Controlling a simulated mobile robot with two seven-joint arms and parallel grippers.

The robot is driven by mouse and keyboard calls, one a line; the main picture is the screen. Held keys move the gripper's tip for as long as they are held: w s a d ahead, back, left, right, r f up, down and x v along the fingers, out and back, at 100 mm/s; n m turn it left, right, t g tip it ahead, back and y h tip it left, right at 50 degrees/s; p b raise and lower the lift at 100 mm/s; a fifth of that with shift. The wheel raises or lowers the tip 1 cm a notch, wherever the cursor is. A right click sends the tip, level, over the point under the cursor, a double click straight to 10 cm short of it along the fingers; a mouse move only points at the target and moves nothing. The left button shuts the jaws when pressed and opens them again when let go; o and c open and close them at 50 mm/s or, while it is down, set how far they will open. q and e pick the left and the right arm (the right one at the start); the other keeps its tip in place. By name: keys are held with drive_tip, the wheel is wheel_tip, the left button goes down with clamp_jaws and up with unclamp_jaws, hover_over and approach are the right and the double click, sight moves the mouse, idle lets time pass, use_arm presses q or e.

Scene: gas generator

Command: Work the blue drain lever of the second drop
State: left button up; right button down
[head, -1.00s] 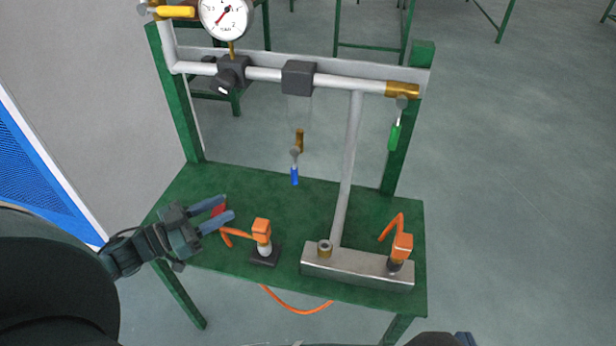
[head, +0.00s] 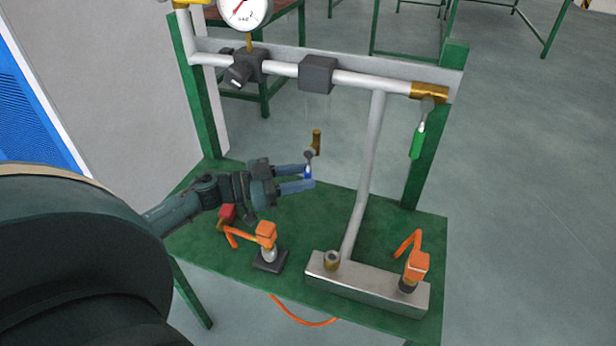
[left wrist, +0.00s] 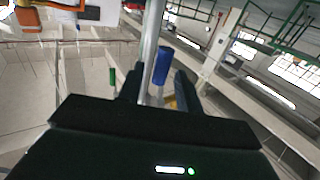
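The blue drain lever (head: 308,172) hangs below a brass valve (head: 317,140) under the pipe. My left gripper (head: 306,178) reaches in from the left, with its fingers apart and the lever at their tips. In the left wrist view the blue lever (left wrist: 161,66) stands between the two fingers of the left gripper (left wrist: 160,88), with some space on each side. The fingers partly hide the lever in the head view. My right gripper is not in view.
A pressure gauge (head: 244,8), a dark valve (head: 243,70) and a dark block (head: 318,74) sit along the pipe. A green lever (head: 418,140) hangs at the right. Orange fittings (head: 266,236) and a metal block (head: 370,290) stand on the green table (head: 205,250).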

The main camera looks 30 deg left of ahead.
use_arm(q)
drive_tip(key=shift+x, duration=1.05)
clamp_jaws()
